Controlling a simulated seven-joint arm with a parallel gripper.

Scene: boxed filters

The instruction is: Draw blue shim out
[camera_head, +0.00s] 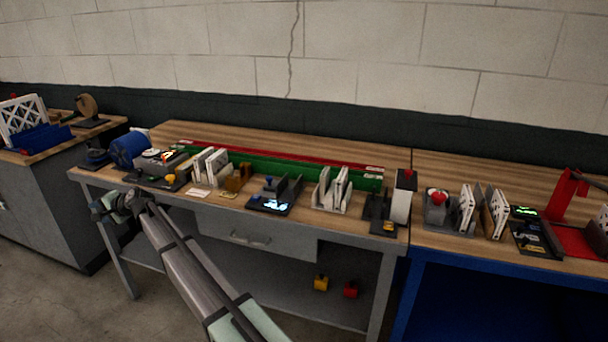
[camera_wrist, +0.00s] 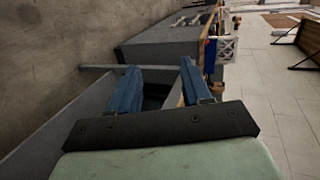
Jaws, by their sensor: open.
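My gripper (camera_head: 103,207) is at the front left of the middle bench, out over the floor and apart from the things on the top. In the wrist view its two blue fingers (camera_wrist: 158,72) stand wide apart with nothing held between them. I cannot pick out a blue shim for certain in either view. Small blue parts show on the bench, among them a blue knob (camera_head: 268,182) on a dark fixture with a lit display. White framed filters (camera_head: 208,166) stand upright in a row at the left, and more (camera_head: 334,186) stand in a holder near the middle.
A long green rail (camera_head: 300,170) with a red strip runs behind the fixtures. A blue roll (camera_head: 128,150) sits at the bench's left end. A grey drawer (camera_head: 258,238) is under the top. Yellow (camera_head: 321,282) and red (camera_head: 351,289) blocks rest on the lower shelf.

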